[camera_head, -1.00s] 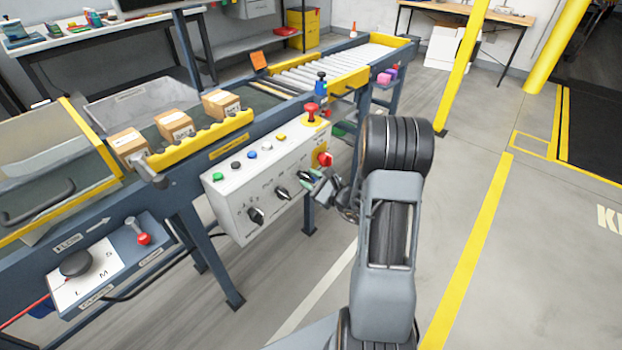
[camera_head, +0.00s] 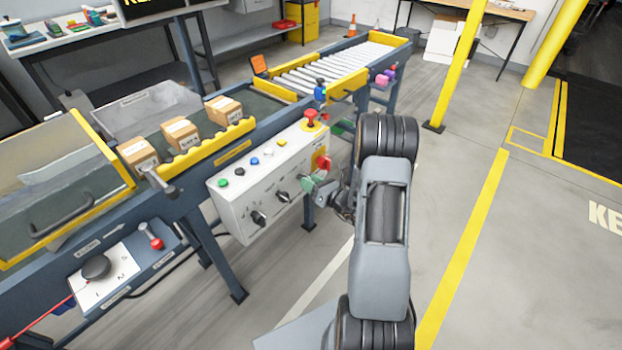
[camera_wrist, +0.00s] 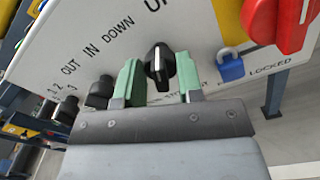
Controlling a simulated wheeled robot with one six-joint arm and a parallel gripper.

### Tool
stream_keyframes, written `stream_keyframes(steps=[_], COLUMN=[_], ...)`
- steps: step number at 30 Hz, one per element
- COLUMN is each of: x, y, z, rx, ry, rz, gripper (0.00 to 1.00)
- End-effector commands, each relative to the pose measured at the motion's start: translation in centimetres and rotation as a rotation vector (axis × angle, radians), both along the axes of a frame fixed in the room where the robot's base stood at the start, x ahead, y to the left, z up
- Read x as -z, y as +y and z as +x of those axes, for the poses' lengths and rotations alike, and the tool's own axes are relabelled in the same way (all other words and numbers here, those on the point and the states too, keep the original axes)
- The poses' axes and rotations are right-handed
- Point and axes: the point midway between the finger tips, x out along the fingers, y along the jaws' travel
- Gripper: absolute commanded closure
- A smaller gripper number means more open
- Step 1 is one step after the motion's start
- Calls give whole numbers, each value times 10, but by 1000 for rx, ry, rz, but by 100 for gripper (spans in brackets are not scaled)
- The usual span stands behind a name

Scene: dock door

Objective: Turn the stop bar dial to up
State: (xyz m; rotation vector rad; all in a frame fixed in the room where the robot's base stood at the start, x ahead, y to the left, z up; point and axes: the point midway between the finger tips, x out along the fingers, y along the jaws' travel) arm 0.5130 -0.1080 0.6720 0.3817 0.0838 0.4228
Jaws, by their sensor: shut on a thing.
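The stop bar dial is a black knob (camera_wrist: 158,66) with a white pointer line, on the sloping white control panel (camera_head: 236,207). In the wrist view it sits between the two green fingertips of my gripper (camera_wrist: 158,80), which is shut on it. Its white line points toward the top of the picture, roughly toward the UP label (camera_wrist: 156,5); the DOWN label (camera_wrist: 117,32) is up and left of it. In the head view my gripper (camera_head: 312,185) is at the panel's right end and largely hides this dial.
Two other black dials (camera_head: 258,217) (camera_head: 282,196) sit left of mine on the panel. A red switch (camera_wrist: 278,22) and a blue padlock (camera_wrist: 230,67) are close on the right. A red mushroom button (camera_head: 310,116) stands on top. Open floor lies right of my arm.

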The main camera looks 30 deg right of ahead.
Motion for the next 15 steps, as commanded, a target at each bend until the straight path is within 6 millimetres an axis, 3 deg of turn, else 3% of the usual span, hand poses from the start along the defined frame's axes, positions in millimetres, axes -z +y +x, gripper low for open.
stream_keyframes(steps=[15], x=[0], y=[-2], z=[1], rx=[3], ry=[59], rz=[135], gripper=[89])
